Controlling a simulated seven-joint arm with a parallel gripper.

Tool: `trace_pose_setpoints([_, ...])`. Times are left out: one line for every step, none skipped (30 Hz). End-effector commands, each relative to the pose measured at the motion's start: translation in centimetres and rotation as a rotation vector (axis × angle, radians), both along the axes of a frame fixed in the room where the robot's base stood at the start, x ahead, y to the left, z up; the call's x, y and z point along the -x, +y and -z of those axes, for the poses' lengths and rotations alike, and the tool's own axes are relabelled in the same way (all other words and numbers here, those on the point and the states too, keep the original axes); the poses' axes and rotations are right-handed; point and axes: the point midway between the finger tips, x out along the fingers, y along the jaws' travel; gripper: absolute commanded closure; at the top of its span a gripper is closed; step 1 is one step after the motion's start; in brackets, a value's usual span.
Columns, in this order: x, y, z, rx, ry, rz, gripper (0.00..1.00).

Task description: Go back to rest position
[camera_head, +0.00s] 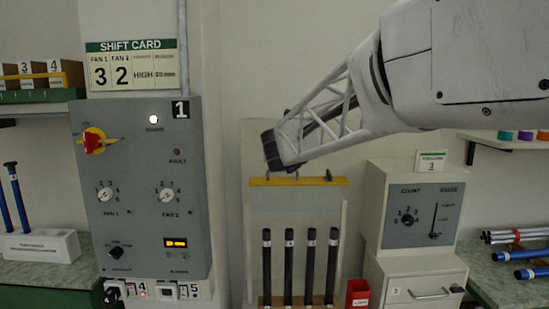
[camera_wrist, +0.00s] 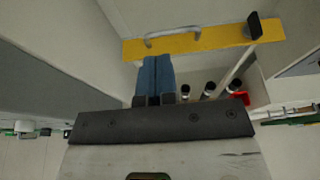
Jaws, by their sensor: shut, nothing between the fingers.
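My gripper shows in the wrist view (camera_wrist: 156,66) as two blue fingers pressed together with nothing between them. In the head view its dark end (camera_head: 280,150) is at the tip of my white arm, in front of the upper part of a pale rack board, just above a yellow bar (camera_head: 322,181). The fingers cannot be made out clearly there. The yellow bar also shows in the wrist view (camera_wrist: 220,36), beyond the fingertips. I cannot tell whether the gripper touches the bar.
Several dark rods (camera_head: 288,266) stand upright in the rack below the bar. A red bin (camera_head: 357,293) is right of them. A grey control panel (camera_head: 140,190) is on the left, a grey count box (camera_head: 420,215) on the right. Blue rods (camera_head: 532,272) lie on the right bench.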

Motion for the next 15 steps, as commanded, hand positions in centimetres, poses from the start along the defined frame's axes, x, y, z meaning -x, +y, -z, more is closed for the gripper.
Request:
trace_pose_setpoints([0.0,0.0,0.0,0.000,0.000,0.000,1.00])
trace_pose_setpoints([0.0,0.0,0.0,0.000,0.000,0.000,1.00])
trace_pose_setpoints([0.0,0.0,0.0,0.000,0.000,0.000,1.00])
trace_pose_setpoints([0.0,0.0,0.0,0.000,0.000,0.000,1.00])
trace_pose_setpoints([0.0,0.0,0.0,0.000,0.000,0.000,1.00])
trace_pose_setpoints([0.0,0.0,0.0,0.000,0.000,0.000,1.00])
trace_pose_setpoints([0.0,0.0,0.0,0.001,0.000,0.000,1.00])
trace_pose_setpoints([0.0,0.0,0.0,0.004,0.000,-0.002,1.00])
trace_pose_setpoints([0.1,0.0,0.0,0.010,0.000,-0.006,1.00])
trace_pose_setpoints([0.2,-0.1,0.0,0.017,0.000,-0.012,1.00])
trace_pose_setpoints([0.4,-0.1,0.0,0.027,0.000,-0.019,1.00])
trace_pose_setpoints([0.6,-0.1,0.0,0.045,0.001,-0.032,1.00])
trace_pose_setpoints([0.9,-0.2,0.0,0.064,0.001,-0.045,1.00])
trace_pose_setpoints([1.2,-0.3,0.0,0.088,0.001,-0.061,1.00])
trace_pose_setpoints([1.7,-0.4,0.0,0.123,0.001,-0.087,1.00])
